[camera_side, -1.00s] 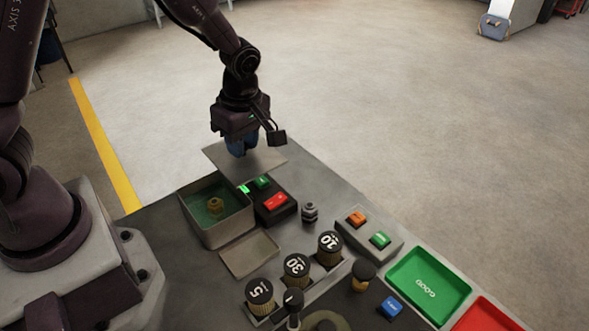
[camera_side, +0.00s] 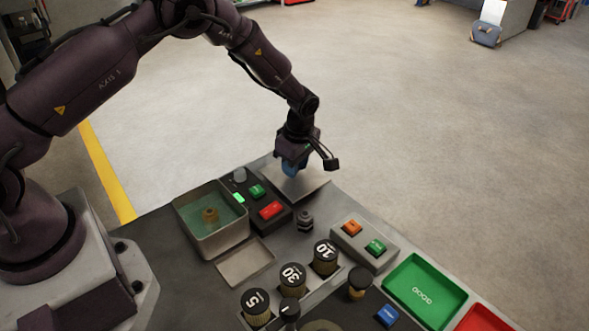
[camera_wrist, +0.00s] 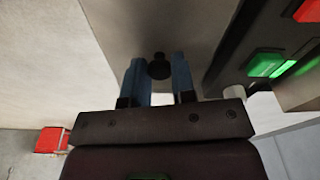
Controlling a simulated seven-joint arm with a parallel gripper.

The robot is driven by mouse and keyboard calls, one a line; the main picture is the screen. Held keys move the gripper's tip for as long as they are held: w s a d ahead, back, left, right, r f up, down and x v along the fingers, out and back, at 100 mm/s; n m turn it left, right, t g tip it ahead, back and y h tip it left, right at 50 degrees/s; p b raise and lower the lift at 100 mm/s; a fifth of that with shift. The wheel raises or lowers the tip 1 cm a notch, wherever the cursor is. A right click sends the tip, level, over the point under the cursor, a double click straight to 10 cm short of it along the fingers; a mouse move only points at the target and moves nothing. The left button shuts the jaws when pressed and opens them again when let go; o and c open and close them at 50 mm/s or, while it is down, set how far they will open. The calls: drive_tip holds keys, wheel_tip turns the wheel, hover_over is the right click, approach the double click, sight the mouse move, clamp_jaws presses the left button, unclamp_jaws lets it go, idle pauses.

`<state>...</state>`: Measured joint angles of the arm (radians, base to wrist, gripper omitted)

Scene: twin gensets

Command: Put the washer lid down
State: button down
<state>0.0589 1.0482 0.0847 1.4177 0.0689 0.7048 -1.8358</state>
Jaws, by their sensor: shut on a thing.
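The washer lid (camera_side: 306,184) is a flat grey plate with a dark knob (camera_wrist: 158,66). My gripper (camera_side: 291,171) is shut on that knob, with the blue fingers on either side of it in the wrist view (camera_wrist: 158,80). The lid is at the far end of the bench, right of the black button box. It looks level and low; I cannot tell whether it touches the bench. The washer (camera_side: 222,240) is an open grey box at the left, with green liquid and a brass part (camera_side: 210,215) inside.
The black box with green and red buttons (camera_side: 270,210) stands between washer and lid. A dark stepped knob (camera_side: 305,221) stands just in front of the lid. A grey square plate (camera_side: 245,263), numbered knurled pieces (camera_side: 292,278) and a green tray (camera_side: 428,290) lie nearer.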

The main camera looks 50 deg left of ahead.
drive_tip(key=shift+f, duration=0.8)
drive_tip(key=shift+f, duration=0.15)
drive_tip(key=c, duration=0.9)
unclamp_jaws()
drive_tip(key=shift+c, duration=0.2)
